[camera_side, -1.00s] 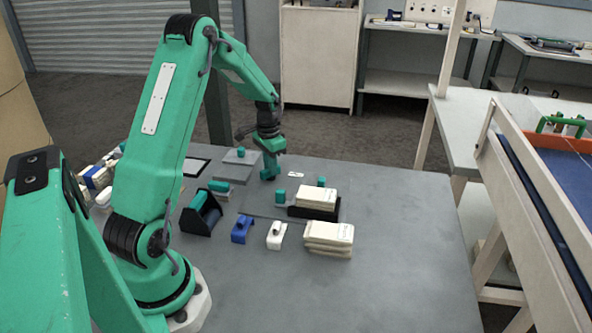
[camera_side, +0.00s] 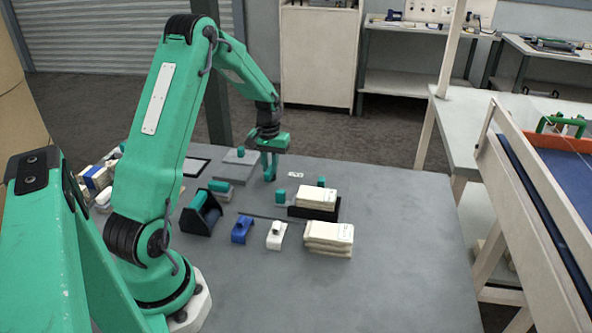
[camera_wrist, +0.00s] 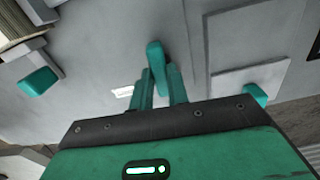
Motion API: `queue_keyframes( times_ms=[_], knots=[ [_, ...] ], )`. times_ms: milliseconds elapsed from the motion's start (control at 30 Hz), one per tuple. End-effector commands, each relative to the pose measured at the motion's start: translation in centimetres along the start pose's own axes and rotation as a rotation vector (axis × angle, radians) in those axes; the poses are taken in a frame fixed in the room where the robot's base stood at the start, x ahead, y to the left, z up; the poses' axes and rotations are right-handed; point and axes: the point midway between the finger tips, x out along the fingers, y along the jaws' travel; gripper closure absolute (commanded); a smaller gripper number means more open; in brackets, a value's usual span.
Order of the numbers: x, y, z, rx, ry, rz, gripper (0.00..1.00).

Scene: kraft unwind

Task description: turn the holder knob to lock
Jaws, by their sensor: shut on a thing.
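The knob is a teal upright bar (camera_wrist: 156,56) in the wrist view, standing on a grey surface. My gripper (camera_wrist: 160,82) is shut on it, with one teal finger on each side. In the side view my gripper (camera_side: 270,172) points down at the far middle of the table, and its fingers largely hide the knob. A small white label (camera_side: 296,175) lies to the right of the gripper; it also shows in the wrist view (camera_wrist: 123,92). I cannot tell whether the knob is at its locked position.
Other teal pieces stand close by (camera_side: 281,197) (camera_side: 321,181). A black tray (camera_side: 312,213) holds cream packs (camera_side: 317,196); another cream stack (camera_side: 329,238) is nearer. A black holder (camera_side: 200,216), blue clip (camera_side: 242,230) and white clip (camera_side: 276,236) stand leftward. The table's right side is clear.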

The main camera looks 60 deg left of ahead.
Motion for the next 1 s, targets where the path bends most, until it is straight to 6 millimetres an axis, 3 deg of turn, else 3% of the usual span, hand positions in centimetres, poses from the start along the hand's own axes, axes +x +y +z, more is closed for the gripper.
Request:
queue_keyframes(
  times_ms=[367, 400, 500, 1000],
  knots=[
    [-0.1, 0.0, 0.0, -0.005, 0.000, 0.000, 1.00],
    [-0.1, 0.0, 0.0, -0.005, 0.000, 0.000, 0.78],
    [-0.1, 0.0, 0.0, -0.005, 0.000, 0.000, 0.62],
    [-1.1, 0.0, -0.1, -0.004, 0.002, 0.000, 0.62]
  ],
)
